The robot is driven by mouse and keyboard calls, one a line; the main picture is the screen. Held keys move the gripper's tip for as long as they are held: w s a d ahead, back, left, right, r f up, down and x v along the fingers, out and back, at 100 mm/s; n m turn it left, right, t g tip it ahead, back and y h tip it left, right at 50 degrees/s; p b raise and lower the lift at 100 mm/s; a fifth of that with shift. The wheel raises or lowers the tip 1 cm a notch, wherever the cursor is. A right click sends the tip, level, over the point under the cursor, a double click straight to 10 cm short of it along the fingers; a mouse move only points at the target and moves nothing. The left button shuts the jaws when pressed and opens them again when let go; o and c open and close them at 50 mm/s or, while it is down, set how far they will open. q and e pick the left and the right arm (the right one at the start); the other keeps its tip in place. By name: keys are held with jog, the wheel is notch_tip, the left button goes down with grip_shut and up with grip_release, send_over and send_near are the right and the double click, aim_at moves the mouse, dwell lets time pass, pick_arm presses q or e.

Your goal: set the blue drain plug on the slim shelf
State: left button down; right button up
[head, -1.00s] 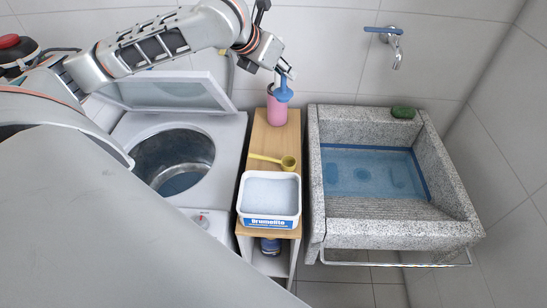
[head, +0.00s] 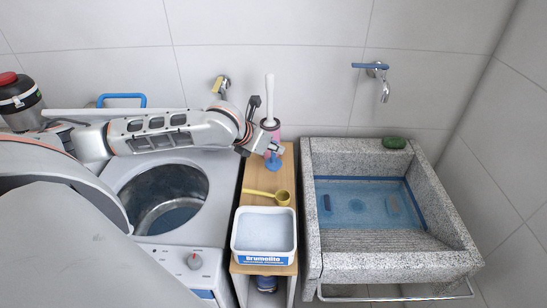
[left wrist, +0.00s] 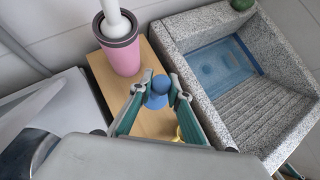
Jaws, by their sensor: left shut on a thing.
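The blue drain plug (head: 273,164) is held in my left gripper (head: 272,149), low over the back part of the slim shelf's wooden top (head: 255,179). In the left wrist view the plug (left wrist: 156,93) sits between the two fingertips (left wrist: 160,84), knob toward the camera. The fingers are shut on it. I cannot tell whether its base touches the wood. The slim shelf (left wrist: 152,122) also shows below the plug in that view.
A pink cup (left wrist: 120,52) with a white handle stands behind the plug. The open washer (head: 165,198) is left; the stone sink (head: 312,220) is right. Clear wood surrounds the plug.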

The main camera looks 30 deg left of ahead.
aim_at(272, 156)
pick_arm(q)
jog(key=shift+f, duration=2.1)
jog(key=c, duration=1.9)
grip_release()
jog(key=shift+f, duration=0.15)
jog(key=shift+s+r, duration=0.15)
jog(key=shift+r, duration=0.1)
jog(key=d+v, duration=0.1)
jog(key=v, duration=1)
jog(key=shift+s+a+r, duration=0.25)
jog(key=shift+a+r, duration=0.05)
jog(key=shift+a, duration=0.15)
